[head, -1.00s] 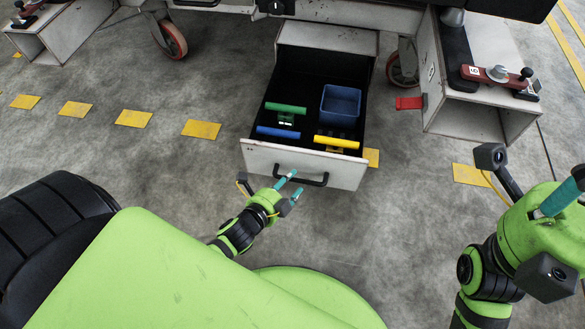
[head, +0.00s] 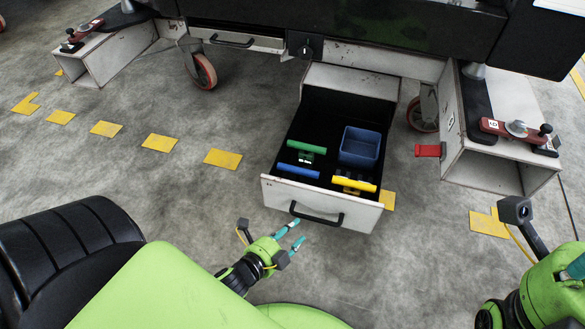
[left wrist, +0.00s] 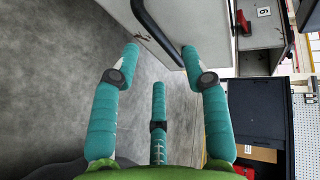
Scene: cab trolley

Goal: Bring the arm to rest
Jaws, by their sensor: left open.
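My left gripper (head: 291,233) is open and empty, just in front of the pulled-out drawer (head: 240,200). In the head view its fingers are apart from the black drawer handle (head: 317,218), a little below and left of it. In the left wrist view the open teal fingers (left wrist: 160,60) point toward the drawer front (left wrist: 172,30) and the black handle (left wrist: 158,35), with nothing between them. My right arm (head: 540,290) shows at the lower right; its fingertips are not in view.
The open drawer holds a blue bin (head: 360,147) and green (head: 307,146), blue (head: 298,171) and yellow (head: 354,184) handled items. The trolley's caster wheels (head: 203,71) and a side step box (head: 480,165) stand nearby. Bare floor (head: 150,190) lies left of the drawer.

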